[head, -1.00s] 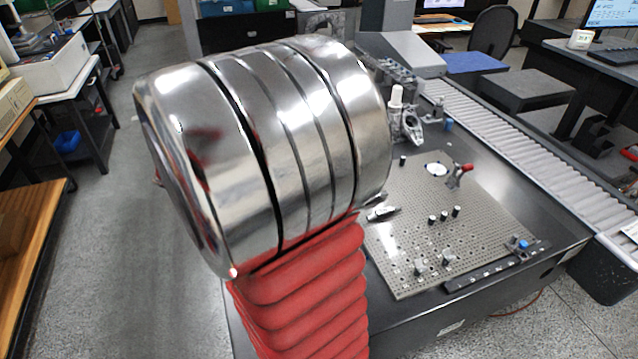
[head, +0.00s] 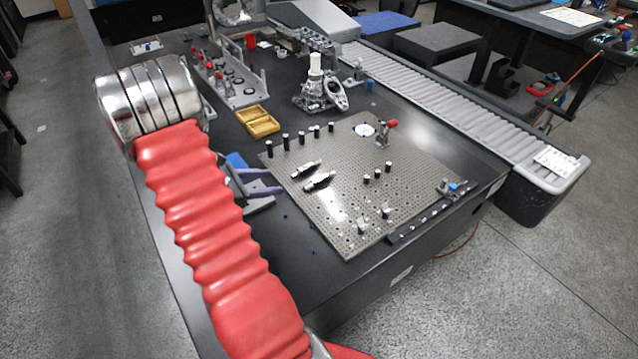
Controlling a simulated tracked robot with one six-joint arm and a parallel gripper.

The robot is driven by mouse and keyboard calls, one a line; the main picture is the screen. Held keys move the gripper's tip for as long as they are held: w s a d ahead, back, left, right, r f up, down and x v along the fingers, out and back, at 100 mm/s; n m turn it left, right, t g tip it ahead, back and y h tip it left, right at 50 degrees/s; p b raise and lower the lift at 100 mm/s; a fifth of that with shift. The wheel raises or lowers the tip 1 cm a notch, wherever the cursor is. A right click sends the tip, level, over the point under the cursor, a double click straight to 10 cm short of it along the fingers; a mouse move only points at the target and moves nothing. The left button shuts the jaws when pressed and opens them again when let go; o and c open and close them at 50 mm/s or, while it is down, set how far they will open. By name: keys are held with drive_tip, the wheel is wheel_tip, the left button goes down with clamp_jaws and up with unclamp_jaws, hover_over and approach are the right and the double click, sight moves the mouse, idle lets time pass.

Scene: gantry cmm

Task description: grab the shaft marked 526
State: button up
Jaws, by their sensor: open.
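Two stepped silver-and-black shafts lie side by side on the perforated fixture plate (head: 400,170). The upper shaft (head: 305,169) lies just behind the lower shaft (head: 319,181). No marking is readable on either, so I cannot tell which is 526. My gripper (head: 277,181) shows two purple fingers, apart and empty, at the left edge of the plate. They point right toward the shafts, with a gap between fingertips and shafts. Its body is partly hidden behind my red arm.
Several black posts (head: 286,140) stand along the plate's back left edge, and more posts (head: 377,175) stand right of the shafts. A red-topped clamp (head: 387,129) and a yellow tray (head: 257,121) are behind. A roller conveyor (head: 450,105) runs along the right.

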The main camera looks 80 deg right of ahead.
drive_tip(key=n+h, duration=0.1)
drive_tip(key=n, duration=0.1)
approach(316, 180)
drive_tip(key=shift+g, duration=0.4)
drive_tip(key=v, duration=0.4)
drive_tip(key=shift+w, duration=0.15)
drive_tip(key=shift+x, duration=4.4)
drive_tip(key=shift+f, duration=0.1)
drive_tip(key=shift+x, duration=2.5)
drive_tip(key=shift+f, duration=0.15)
clamp_jaws()
